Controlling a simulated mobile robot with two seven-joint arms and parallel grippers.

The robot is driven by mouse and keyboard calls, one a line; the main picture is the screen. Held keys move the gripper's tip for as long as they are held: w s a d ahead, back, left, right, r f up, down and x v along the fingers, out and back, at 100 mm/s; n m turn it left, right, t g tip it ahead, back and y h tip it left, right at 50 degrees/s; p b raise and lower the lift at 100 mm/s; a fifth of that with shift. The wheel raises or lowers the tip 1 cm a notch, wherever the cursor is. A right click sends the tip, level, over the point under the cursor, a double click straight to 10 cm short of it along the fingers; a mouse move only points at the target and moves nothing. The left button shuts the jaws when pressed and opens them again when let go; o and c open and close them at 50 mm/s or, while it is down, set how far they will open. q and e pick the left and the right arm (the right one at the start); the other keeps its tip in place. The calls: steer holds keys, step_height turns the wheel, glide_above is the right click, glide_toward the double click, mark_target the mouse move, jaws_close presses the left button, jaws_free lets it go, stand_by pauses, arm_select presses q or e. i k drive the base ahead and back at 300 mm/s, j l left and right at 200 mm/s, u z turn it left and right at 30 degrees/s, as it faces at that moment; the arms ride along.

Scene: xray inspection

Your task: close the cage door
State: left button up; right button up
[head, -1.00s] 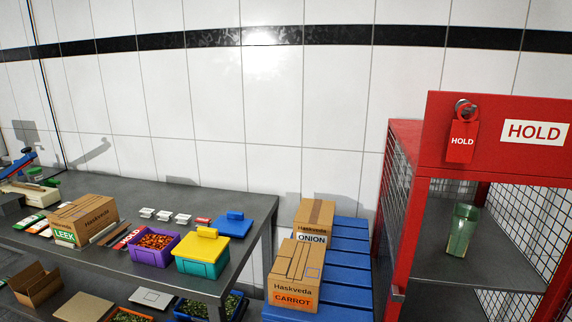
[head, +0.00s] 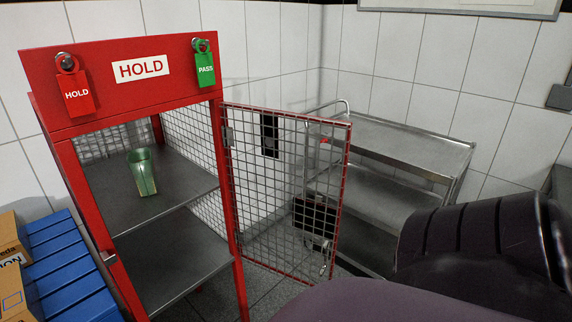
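The red cage (head: 232,262) stands left of the middle in the head view, with a white HOLD sign on its top panel. Its mesh door (head: 285,190) has a red frame, is hinged on the cage's right post and stands wide open to the right. A small handle or latch (head: 323,268) shows low on the door's free edge. A green translucent scoop-like container (head: 142,172) stands on the upper shelf inside. Neither of my grippers shows; a dark arm part of mine fills the lower right.
A steel shelf cart (head: 410,140) stands behind and right of the door. Red HOLD (head: 77,95) and green PASS (head: 205,70) tags hang on the cage top. Grey floor shows below the door.

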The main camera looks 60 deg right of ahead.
mark_target(303, 210)
steer(key=k+l, duration=0.25)
steer(key=k+l+u, duration=0.1)
steer(key=k, duration=0.35)
steer(key=k+l, duration=0.1)
steer(key=l, duration=0.2)
steer(key=k+l+u, duration=0.1)
steer(key=l, duration=0.2)
steer(key=k+l, duration=0.15)
steer(key=l, duration=0.15)
steer(key=l+u, duration=0.15)
steer(key=l, duration=0.7)
steer(key=i+l, duration=0.15)
steer(key=l, duration=0.25)
steer(key=i+l+u, duration=0.1)
steer(key=l, duration=0.3)
steer(key=i+l, duration=0.1)
steer(key=l, duration=0.35)
steer(key=i+l+u, duration=0.1)
steer(key=l, duration=0.3)
steer(key=k+j+u, duration=0.1)
steer(key=j, duration=0.3)
